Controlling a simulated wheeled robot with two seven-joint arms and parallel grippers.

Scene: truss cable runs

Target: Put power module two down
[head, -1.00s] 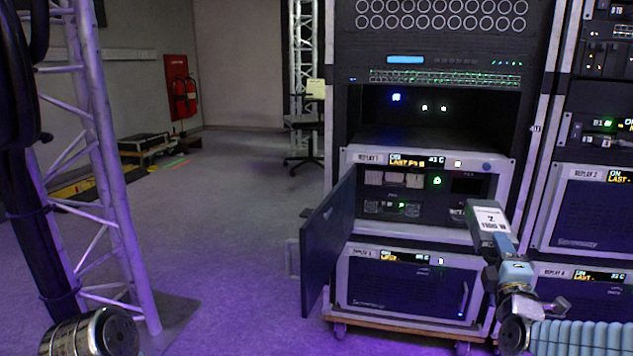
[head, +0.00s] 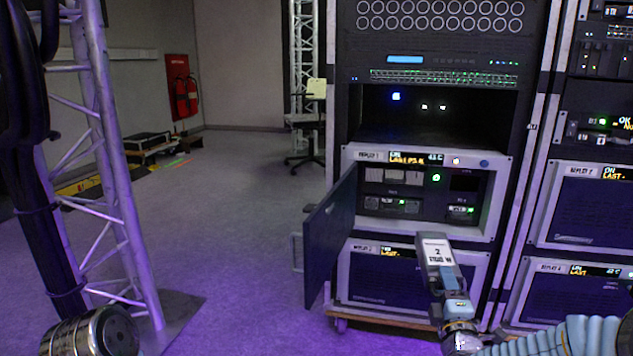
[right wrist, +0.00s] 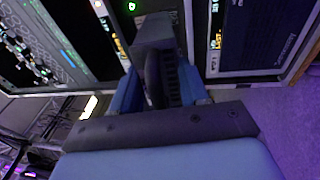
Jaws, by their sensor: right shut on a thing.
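Power module two (head: 437,252) is a grey box with a white label reading 2. My right gripper (head: 450,285) is shut on it and holds it in the air in front of the lower right of the rack. The module also shows in the right wrist view (right wrist: 155,45), between the blue fingers (right wrist: 160,90). The replay 1 unit (head: 425,195) has its door (head: 328,235) swung open to the left. Modules and small lit displays show inside it. My left gripper is out of view.
A dark, empty-looking rack bay (head: 440,120) with a flat floor lies above the replay 1 unit. A closed unit (head: 400,275) sits below it. A truss (head: 115,180) with black cables stands at the left. The floor (head: 240,230) between is clear.

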